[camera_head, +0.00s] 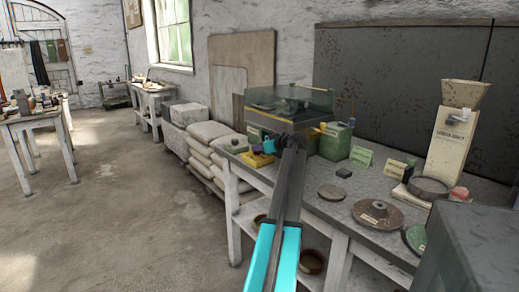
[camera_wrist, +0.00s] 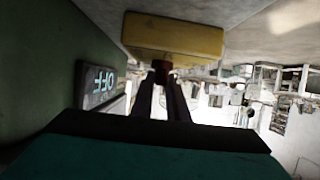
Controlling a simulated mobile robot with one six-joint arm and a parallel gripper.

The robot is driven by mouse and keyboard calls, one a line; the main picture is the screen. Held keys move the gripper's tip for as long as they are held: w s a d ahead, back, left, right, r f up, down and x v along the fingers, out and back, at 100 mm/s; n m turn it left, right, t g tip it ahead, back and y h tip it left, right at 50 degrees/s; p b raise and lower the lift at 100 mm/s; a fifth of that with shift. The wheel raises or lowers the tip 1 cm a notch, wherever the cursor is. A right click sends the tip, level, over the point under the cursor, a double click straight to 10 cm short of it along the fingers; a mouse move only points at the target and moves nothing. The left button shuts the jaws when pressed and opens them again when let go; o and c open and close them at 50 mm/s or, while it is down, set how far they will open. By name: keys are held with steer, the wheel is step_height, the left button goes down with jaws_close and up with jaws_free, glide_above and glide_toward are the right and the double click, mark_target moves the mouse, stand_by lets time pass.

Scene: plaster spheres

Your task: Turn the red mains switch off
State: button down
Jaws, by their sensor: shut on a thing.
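A yellow block (camera_wrist: 175,38) fills the top middle of the wrist view, which looks upside down. A small dark red piece (camera_wrist: 162,66), which looks like the switch's lever, meets the block's edge. My gripper (camera_wrist: 163,75) is shut on this red piece, its two dark fingers close around it. An "OFF" label (camera_wrist: 101,80) on a dark plate is beside the fingers at left. In the head view the yellow block (camera_head: 257,160) sits on the workbench near its left end, with my gripper (camera_head: 262,146) beside it. The red piece is hidden there.
The grey workbench (camera_head: 305,208) also holds a green box (camera_head: 336,141), a glass-topped case (camera_head: 290,103), a round disc (camera_head: 332,192), a wheel (camera_head: 377,215) and a hopper machine (camera_head: 450,140). Sacks (camera_head: 207,145) are stacked behind.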

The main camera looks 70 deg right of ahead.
steer(key=c, duration=1.7)
jaws_free()
steer(key=shift+s+f, duration=0.2)
steer(key=shift+s, duration=0.05)
steer(key=shift+w, duration=0.1)
steer(key=shift+r, duration=0.15)
steer(key=v, duration=1.4)
steer(key=shift+p, duration=0.35)
steer(key=shift+w+d, duration=0.1)
